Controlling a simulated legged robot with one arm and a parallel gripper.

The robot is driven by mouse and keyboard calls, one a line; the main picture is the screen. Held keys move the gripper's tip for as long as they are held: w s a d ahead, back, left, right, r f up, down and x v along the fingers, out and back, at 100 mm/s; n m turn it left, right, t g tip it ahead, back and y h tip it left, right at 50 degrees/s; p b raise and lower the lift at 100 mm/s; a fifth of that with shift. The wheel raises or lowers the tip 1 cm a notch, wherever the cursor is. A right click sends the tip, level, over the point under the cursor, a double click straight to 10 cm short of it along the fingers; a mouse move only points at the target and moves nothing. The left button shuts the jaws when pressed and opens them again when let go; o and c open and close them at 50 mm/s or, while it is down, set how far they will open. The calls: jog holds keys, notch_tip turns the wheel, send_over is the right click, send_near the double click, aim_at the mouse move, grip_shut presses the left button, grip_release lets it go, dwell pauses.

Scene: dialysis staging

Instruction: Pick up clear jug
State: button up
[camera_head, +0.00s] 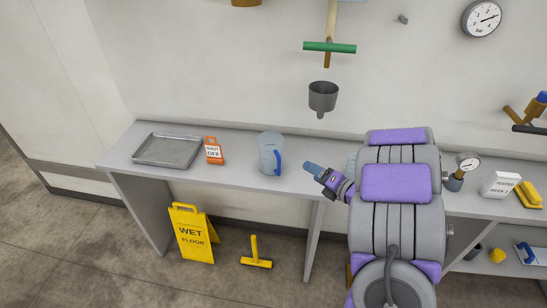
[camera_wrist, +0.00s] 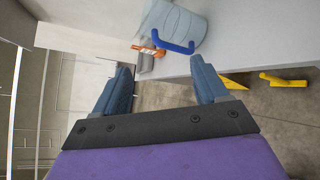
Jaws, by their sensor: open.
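The clear jug (camera_head: 268,152) is bluish and see-through with a blue handle on its right side. It stands upright on the grey bench (camera_head: 232,171) in the head view. My gripper (camera_head: 312,169) is to the right of the jug, apart from it. In the wrist view the jug (camera_wrist: 173,20) is at the top, beyond the fingertips, with its blue handle toward me. The two blue fingers of my gripper (camera_wrist: 164,80) are spread wide with nothing between them.
A metal tray (camera_head: 169,150) and an orange shut-off tag (camera_head: 213,151) are left of the jug. A grey funnel (camera_head: 322,96) is on the wall above. A yellow wet-floor sign (camera_head: 192,235) and a yellow squeegee (camera_head: 256,255) are on the floor below. A white box (camera_head: 499,184) is on the right.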

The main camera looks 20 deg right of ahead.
aim_at(279, 156)
jog(key=shift+a+r+b+x, duration=0.1)
jog(key=shift+b+x, duration=0.4)
jog(key=shift+x, duration=2.4)
jog(key=shift+a+r+b+x, duration=0.1)
jog(key=shift+b+x, duration=0.4)
jog(key=shift+x, duration=2.4)
jog(key=shift+a+r+b+x, duration=0.1)
jog(key=shift+b+x, duration=0.4)
jog(key=shift+x, duration=2.35)
jog(key=shift+c, duration=0.4)
jog(key=shift+s+a+f, duration=0.1)
jog(key=shift+s, duration=0.05)
grip_shut()
